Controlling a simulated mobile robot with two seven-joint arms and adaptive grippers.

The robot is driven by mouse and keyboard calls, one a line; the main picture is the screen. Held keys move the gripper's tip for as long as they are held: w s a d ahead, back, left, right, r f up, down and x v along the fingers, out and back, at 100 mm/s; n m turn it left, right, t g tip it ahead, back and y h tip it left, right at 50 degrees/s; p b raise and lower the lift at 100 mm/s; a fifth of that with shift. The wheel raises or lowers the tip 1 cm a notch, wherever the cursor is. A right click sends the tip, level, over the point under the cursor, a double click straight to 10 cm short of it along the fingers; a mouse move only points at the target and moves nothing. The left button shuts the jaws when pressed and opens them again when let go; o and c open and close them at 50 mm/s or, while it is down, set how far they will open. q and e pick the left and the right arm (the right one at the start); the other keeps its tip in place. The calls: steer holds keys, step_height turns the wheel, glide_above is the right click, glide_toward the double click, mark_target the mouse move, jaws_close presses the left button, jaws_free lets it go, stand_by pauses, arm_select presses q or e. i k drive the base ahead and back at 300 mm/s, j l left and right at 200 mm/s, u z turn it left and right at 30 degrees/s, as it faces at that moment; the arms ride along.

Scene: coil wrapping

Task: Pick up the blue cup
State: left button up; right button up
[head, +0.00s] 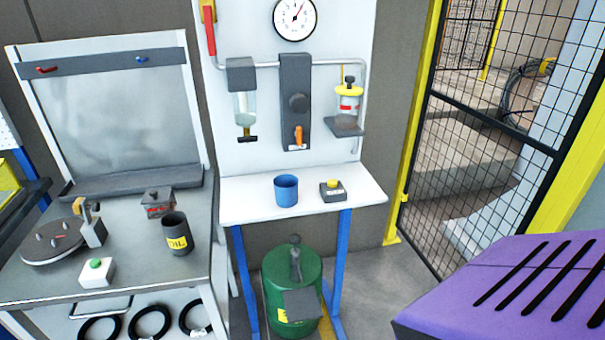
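The blue cup (286,191) stands upright on the small white table (232,204) with blue legs, near the middle of the head view. Its open top faces up and nothing covers it. Neither of my grippers shows in the head view.
A grey bench (150,277) at the left holds a dark oil cup (177,234). A green tank (291,290) stands under the white table. A purple slotted surface (520,290) fills the lower right; a mesh fence (490,110) stands behind.

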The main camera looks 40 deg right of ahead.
mark_target(286, 191)
steer(key=z, duration=1.1)
steer(key=i+l, duration=0.2)
steer(key=z, duration=0.05)
